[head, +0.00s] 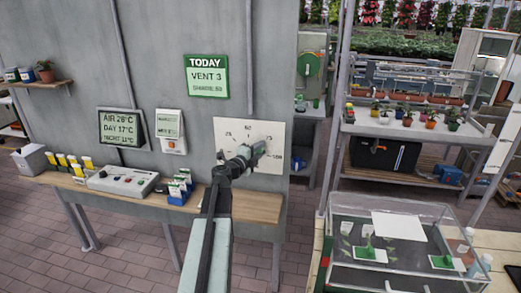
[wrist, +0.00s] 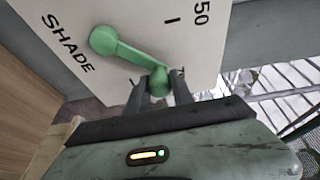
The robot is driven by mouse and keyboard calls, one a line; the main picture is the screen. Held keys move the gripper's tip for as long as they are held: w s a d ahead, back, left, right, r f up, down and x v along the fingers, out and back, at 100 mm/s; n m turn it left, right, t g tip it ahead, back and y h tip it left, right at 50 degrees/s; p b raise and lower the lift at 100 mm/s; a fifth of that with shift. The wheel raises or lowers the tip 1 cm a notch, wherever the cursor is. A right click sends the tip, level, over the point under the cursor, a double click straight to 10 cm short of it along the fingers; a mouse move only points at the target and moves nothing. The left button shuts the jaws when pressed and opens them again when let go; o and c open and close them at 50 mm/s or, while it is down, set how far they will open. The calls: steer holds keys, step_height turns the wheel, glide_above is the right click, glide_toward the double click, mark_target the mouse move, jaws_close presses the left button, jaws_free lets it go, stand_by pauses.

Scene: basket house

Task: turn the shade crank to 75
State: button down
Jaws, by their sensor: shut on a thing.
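The white shade panel (head: 224,150) is on the grey wall, with 50 at its top and other numbers around the dial. In the wrist view the panel (wrist: 120,85) shows "SHADE" and the 50 mark. The green crank (wrist: 122,48) runs from its round hub to a knob (wrist: 159,82). My gripper (wrist: 160,88) is shut on that knob, one finger on each side. The crank points clockwise of the 50 mark; its exact reading cannot be told. In the head view my gripper (head: 256,152) covers the crank and the dial's middle.
A wooden bench (head: 240,205) with a control box (head: 122,180) stands below the panel. A glass tank (head: 390,245) stands at the right front.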

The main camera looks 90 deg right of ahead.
steer(key=c, duration=1.1)
jaws_free()
steer(key=shift+s, duration=0.1)
steer(key=v, duration=0.8)
steer(key=shift+d, duration=0.1)
